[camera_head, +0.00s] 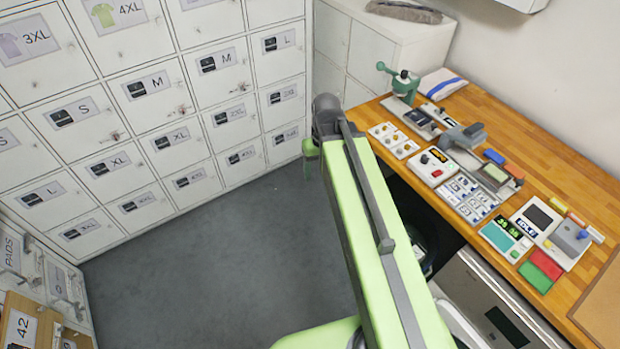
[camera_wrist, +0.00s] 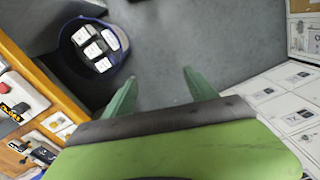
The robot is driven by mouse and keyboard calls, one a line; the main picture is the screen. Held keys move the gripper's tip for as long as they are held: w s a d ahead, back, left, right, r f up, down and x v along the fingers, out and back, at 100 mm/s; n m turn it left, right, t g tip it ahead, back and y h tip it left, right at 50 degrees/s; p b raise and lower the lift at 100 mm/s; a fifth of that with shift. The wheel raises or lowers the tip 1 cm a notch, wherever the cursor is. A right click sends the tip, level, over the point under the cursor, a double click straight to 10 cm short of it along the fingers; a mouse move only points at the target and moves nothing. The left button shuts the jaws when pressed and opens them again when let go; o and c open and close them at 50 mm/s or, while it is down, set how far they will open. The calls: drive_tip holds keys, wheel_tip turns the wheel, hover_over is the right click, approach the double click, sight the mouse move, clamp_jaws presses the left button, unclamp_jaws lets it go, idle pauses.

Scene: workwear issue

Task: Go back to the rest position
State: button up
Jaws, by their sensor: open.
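My gripper (camera_wrist: 155,88) shows in the wrist view as two green fingers standing well apart, with nothing between them. It is over the grey floor, between the wooden workbench and the locker wall. In the head view my green arm reaches forward from the bottom, and its far end is beside the bench's left edge. The fingers are mostly hidden behind the arm in that view.
A wooden workbench (camera_head: 542,137) with several devices is at right. Labelled white lockers (camera_head: 155,85) fill the left and back. A dark bin (camera_wrist: 122,40) holding white-labelled packs stands on the floor by the bench. Grey floor (camera_head: 225,262) at left is clear.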

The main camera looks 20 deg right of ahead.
drive_tip(key=a, duration=0.1)
drive_tip(key=s+a, duration=0.1)
drive_tip(key=a, duration=0.1)
drive_tip(key=s+a, duration=0.1)
drive_tip(key=shift+a, duration=0.25)
